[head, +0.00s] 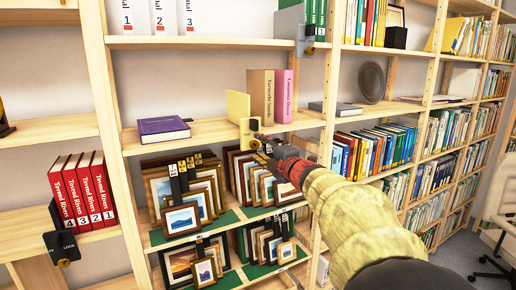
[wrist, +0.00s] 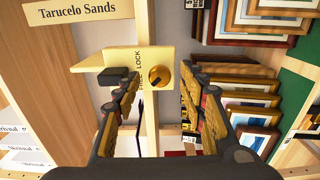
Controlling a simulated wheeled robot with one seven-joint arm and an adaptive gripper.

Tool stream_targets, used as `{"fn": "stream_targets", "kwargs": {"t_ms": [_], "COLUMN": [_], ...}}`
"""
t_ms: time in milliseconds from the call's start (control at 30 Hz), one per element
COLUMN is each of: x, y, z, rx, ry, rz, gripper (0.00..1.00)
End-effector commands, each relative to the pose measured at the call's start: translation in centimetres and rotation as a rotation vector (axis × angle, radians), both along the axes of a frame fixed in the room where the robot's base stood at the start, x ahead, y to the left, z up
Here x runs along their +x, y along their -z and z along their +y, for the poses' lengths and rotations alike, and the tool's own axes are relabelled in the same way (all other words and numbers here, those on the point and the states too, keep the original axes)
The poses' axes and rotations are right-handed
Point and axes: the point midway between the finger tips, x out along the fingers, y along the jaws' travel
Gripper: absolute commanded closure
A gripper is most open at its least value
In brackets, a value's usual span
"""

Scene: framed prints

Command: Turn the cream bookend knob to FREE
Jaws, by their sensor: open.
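The cream bookend (head: 238,106) stands on the middle shelf left of a tan book (head: 261,95) and a pink book (head: 284,96). In the wrist view its cream front plate (wrist: 120,58) carries the words LOCK and FREE beside a round brass knob (wrist: 160,76). The knob has a dark slanted mark; which word it points to I cannot tell. My gripper (wrist: 159,80) is open, with one finger on each side of the knob in the picture and gaps visible. In the head view my gripper (head: 260,140) is in front of the shelf edge, hiding part of the plate.
A purple book (head: 163,129) lies flat on the shelf to the left. Framed prints (head: 182,220) stand in racks on the shelves below. A wooden upright (head: 325,100) is right of the bookend. A dark block (wrist: 111,76) sits beside the plate.

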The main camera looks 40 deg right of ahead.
Motion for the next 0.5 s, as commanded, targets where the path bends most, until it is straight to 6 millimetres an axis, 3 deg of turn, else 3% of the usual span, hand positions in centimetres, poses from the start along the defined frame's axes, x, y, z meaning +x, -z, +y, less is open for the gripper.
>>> {"fn": "stream_targets", "kwargs": {"t_ms": [300, 500], "x": [-6.4, -8.9], "y": [0.0, 0.0], "z": [1.4, 2.1], "rx": [-0.002, -0.002], "ry": [0.004, 0.002], "rz": [0.0, 0.001], "gripper": [0.58, 0.58]}}
